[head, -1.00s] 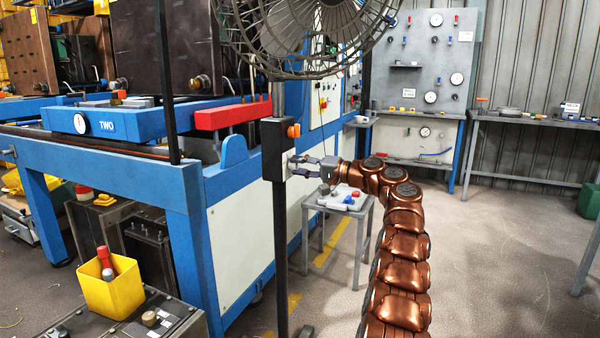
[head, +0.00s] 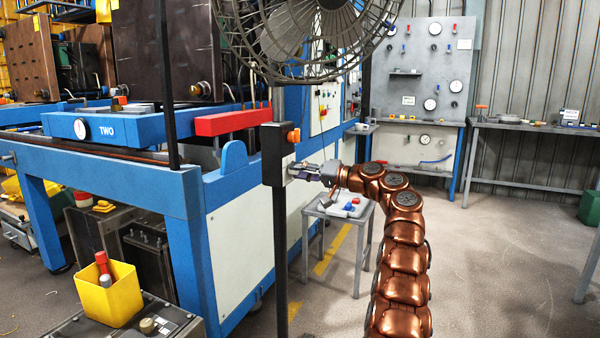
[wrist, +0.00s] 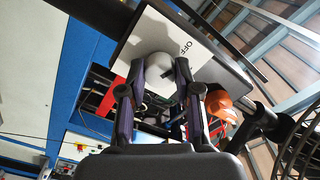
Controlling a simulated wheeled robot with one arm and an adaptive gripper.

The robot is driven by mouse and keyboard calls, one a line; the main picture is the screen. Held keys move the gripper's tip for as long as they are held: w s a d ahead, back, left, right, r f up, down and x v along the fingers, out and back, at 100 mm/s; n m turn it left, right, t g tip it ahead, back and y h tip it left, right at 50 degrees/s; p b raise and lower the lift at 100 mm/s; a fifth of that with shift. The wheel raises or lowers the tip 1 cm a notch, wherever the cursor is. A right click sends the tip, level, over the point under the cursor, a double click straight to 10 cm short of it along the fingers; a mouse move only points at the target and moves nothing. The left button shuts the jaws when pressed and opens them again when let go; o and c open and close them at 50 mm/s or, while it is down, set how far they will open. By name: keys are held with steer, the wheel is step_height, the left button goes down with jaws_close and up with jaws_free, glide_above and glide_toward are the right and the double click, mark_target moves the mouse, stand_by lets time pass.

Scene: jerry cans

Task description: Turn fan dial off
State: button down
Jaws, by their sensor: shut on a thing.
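The fan (head: 310,35) stands on a dark pole with a black control box (head: 274,154) partway up. In the wrist view the box (wrist: 210,45) carries a white plate marked "OFF" (wrist: 186,48) and a pale round dial (wrist: 158,70). My gripper (head: 296,171) reaches the box's right side from the right. In the wrist view my gripper (wrist: 155,72) is shut on the dial, one finger on each side. An orange knob (wrist: 222,104) sits beside it on the pole, also in the head view (head: 293,136). The dial itself is hidden in the head view.
A small grey table (head: 350,210) with several items stands below my arm. A blue machine frame (head: 190,190) is on the left. A yellow bin (head: 108,298) is at lower left. Open floor (head: 490,260) lies to the right.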

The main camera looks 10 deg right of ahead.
steer(key=c, duration=0.8)
jaws_free()
steer(key=shift+s, duration=0.1)
steer(key=v, duration=1.1)
steer(key=shift+s+d, duration=0.2)
steer(key=shift+d, duration=0.2)
steer(key=shift+a+r, duration=0.1)
